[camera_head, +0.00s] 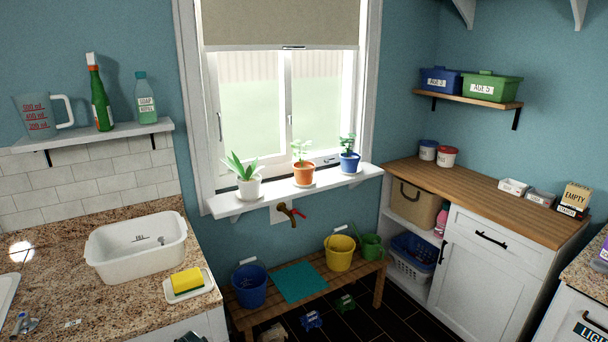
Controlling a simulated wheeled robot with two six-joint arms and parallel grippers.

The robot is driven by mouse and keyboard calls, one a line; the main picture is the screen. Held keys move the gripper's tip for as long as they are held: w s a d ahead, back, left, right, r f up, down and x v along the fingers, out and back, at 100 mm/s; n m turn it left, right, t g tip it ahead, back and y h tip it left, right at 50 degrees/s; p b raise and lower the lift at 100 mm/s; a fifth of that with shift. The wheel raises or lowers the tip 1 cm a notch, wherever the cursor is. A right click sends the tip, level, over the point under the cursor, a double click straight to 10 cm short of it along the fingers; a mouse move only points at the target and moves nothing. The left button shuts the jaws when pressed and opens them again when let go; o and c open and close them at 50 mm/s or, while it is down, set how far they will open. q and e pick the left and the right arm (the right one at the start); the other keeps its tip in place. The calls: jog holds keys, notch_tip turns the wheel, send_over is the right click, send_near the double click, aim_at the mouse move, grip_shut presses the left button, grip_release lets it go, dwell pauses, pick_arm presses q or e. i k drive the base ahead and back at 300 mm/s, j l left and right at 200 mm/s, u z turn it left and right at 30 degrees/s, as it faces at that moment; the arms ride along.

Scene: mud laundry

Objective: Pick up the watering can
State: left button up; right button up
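A small green can (369,247), which looks like the watering can, stands at the right end of the low wooden bench (255,317) under the window. It is just right of a yellow bucket (340,253). A thin green part rises from its left side toward the yellow bucket; its finer details are too small to tell.
A blue bucket (250,287) and a teal mat (299,283) share the bench. A tap (290,213) juts from the wall above. Potted plants line the windowsill (220,204). A white cabinet (489,270) stands right; the granite counter (70,290) is left.

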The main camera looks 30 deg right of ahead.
aim_at(370, 242)
jog(key=z, duration=1.55)
jog(key=i+l, duration=0.25)
jog(key=i, duration=0.2)
jog(key=i+l, duration=0.25)
jog(key=i, duration=0.2)
jog(key=i+l+z, duration=0.1)
jog(key=i+l, duration=0.15)
jog(key=i, duration=0.2)
jog(key=i+l, duration=0.25)
jog(key=i, duration=0.2)
jog(key=i+l+z, duration=0.1)
jog(key=i, duration=0.35)
jog(key=i+l, duration=0.3)
jog(key=i, duration=0.2)
